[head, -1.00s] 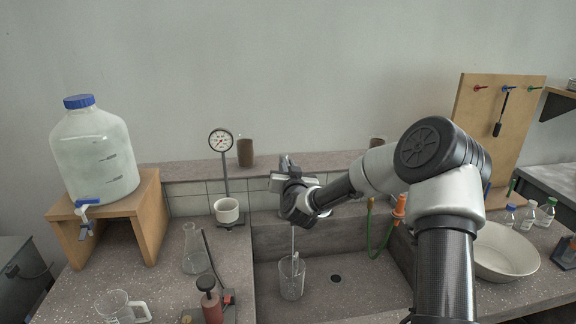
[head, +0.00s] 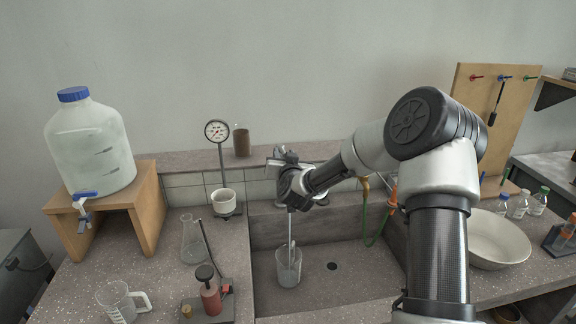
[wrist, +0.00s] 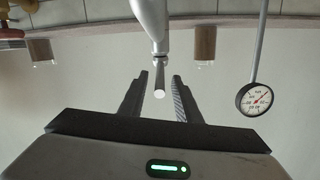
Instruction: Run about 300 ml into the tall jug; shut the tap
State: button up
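A clear tall jug (head: 288,270) stands upright in the sink below the tap. A thin pale vertical line runs from the tap down to the jug; whether it is spout or running water I cannot tell. The level in the jug is too small to read. My gripper (head: 285,165) is up at the tap, hiding most of it in the head view. In the wrist view my gripper (wrist: 158,88) has its two fingers apart, with a slim metal tap part (wrist: 157,70) seen between them and gaps on both sides. Contact is not visible.
A carboy (head: 90,150) with a blue tap sits on a wooden stand at left. A flask (head: 193,240), a handled beaker (head: 120,302) and a gauge (head: 216,131) are left of the sink. A pale basin (head: 497,240) is at right. A green hose (head: 380,228) hangs in the sink.

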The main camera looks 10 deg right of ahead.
jog(key=s+r, duration=0.2)
jog(key=s, duration=1.4)
jog(key=shift+s+a+r, duration=0.15)
jog(key=shift+a+r, duration=0.05)
jog(key=shift+a, duration=0.1)
